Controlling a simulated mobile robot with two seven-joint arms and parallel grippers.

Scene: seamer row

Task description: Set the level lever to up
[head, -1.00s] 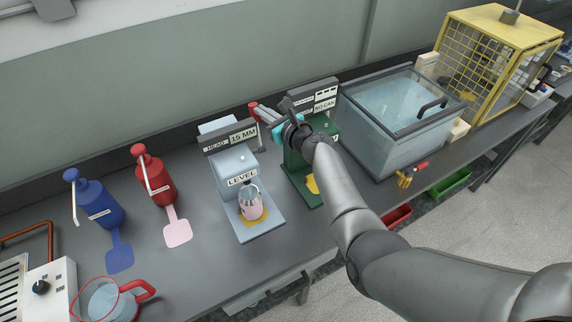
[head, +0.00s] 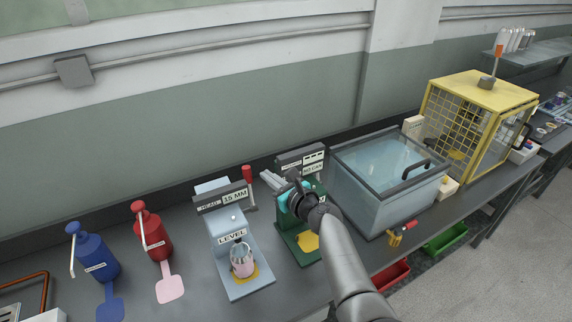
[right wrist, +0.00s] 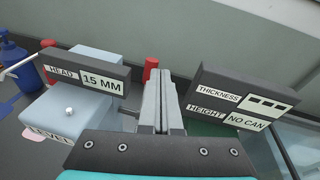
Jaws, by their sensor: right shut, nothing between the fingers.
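The pale blue level station (head: 222,229) carries a "LEVEL" label and a head display reading "15 MM". Its lever (head: 247,174) has a red handle and stands about upright at the station's right side; the red handle also shows in the right wrist view (right wrist: 151,68), just beyond the fingertips. A pink and silver can (head: 241,262) stands on the station's yellow pad. My right gripper (head: 267,178) is shut and empty, just right of the lever; it also shows in the right wrist view (right wrist: 161,80). I cannot tell whether it touches the lever. My left gripper is not in view.
The green gauge station (head: 300,240), its display reading "NO CAN", stands close under my right gripper. A glass-sided water tank (head: 385,190) and a yellow cage (head: 485,95) stand further right. Red (head: 152,232) and blue (head: 95,255) pump bottles stand left.

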